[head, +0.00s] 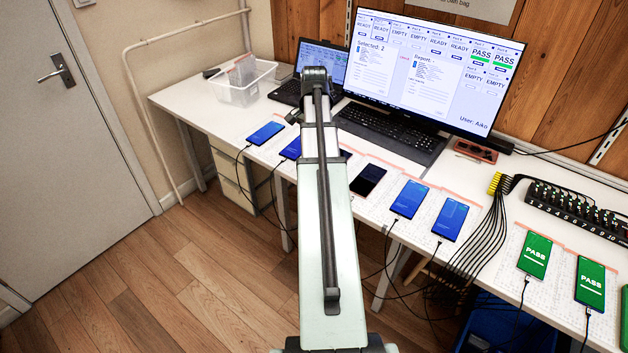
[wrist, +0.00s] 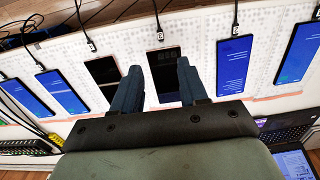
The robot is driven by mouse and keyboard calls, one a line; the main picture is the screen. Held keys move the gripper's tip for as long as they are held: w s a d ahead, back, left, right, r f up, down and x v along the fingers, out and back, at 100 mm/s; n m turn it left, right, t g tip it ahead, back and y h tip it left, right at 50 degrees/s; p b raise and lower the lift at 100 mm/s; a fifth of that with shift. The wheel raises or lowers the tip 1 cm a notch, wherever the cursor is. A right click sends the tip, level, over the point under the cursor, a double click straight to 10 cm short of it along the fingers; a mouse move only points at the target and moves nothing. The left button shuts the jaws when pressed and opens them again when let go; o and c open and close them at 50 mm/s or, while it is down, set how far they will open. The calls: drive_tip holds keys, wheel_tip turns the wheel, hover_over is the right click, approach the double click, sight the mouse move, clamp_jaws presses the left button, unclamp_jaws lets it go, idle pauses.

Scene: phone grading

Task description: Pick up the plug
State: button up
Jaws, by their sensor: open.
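Several cable plugs lie at the near ends of the phones, along the desk edge. In the wrist view, one plug (wrist: 160,34) is straight ahead of my gripper (wrist: 158,76), at the end of a dark-screened phone (wrist: 163,68). Another plug (wrist: 91,45) is near a second dark phone (wrist: 103,77), to the left. A third plug (wrist: 235,29) is at a blue-screened phone (wrist: 234,65). I cannot tell which plugs are seated. My gripper is open and empty, its fingers either side of the middle dark phone. My arm hides much of this area in the head view.
Blue-screened phones (head: 409,198) and green PASS phones (head: 535,256) lie along the white desk. A monitor (head: 430,70), keyboard (head: 385,128), laptop (head: 322,55) and clear bin (head: 243,88) stand behind. A numbered cable hub (head: 570,207) is at right. Loose cables hang over the front edge.

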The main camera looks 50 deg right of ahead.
drive_tip(key=shift+f, duration=6.8)
drive_tip(key=shift+f, duration=0.25)
drive_tip(key=shift+c, duration=0.2)
clamp_jaws()
